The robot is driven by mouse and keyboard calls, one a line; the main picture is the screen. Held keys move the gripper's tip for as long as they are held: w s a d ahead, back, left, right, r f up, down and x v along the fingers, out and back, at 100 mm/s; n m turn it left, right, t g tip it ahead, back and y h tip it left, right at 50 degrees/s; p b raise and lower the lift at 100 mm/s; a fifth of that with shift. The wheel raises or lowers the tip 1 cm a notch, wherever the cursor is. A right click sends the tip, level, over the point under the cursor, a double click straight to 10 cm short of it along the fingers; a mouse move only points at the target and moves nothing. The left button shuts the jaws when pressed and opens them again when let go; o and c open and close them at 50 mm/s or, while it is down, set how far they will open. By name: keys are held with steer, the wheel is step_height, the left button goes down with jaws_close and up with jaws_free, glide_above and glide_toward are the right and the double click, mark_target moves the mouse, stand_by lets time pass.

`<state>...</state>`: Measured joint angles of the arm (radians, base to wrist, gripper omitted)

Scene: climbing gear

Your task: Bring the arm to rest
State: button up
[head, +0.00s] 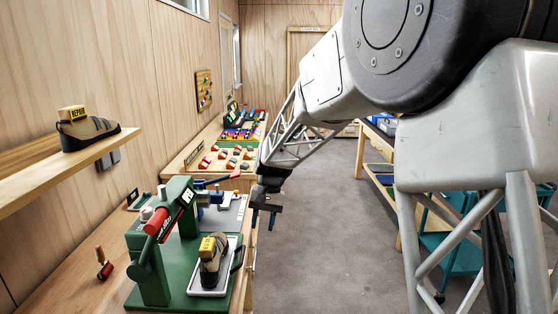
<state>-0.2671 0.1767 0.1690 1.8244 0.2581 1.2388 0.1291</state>
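My arm reaches from the upper right of the head view down toward the middle. My gripper (264,221) hangs at its end, fingers pointing down, by the right edge of the workbench (70,285). The two fingers look apart, with nothing visible between them, though they are small and dark here. The gripper is to the right of a green press (150,255) with a red handle. A shoe with a yellow tag (212,262) sits on a white tray at the press, apart from the gripper.
A shelf (60,172) on the left wall holds another shoe (88,130) with a yellow "REPAIR" tag. A further bench (185,168) carries colourful climbing holds (232,158). A teal cart (455,245) and wooden rack (372,172) stand right. The grey floor (325,245) between is clear.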

steer(key=s+d+r+t, duration=0.2)
steer(key=s+d+r, duration=0.4)
steer(key=s+d, duration=0.35)
steer(key=s+d+t, duration=0.1)
steer(key=s+d, duration=0.3)
steer(key=s, duration=0.5)
steer(key=s+d+t+h, duration=0.1)
steer(key=s+d, duration=0.4)
steer(key=s, duration=0.5)
steer(key=s+d+t+h, duration=0.1)
steer(key=s+d, duration=0.4)
steer(key=s, duration=0.5)
steer(key=shift+t, duration=0.5)
stand_by(0.5)
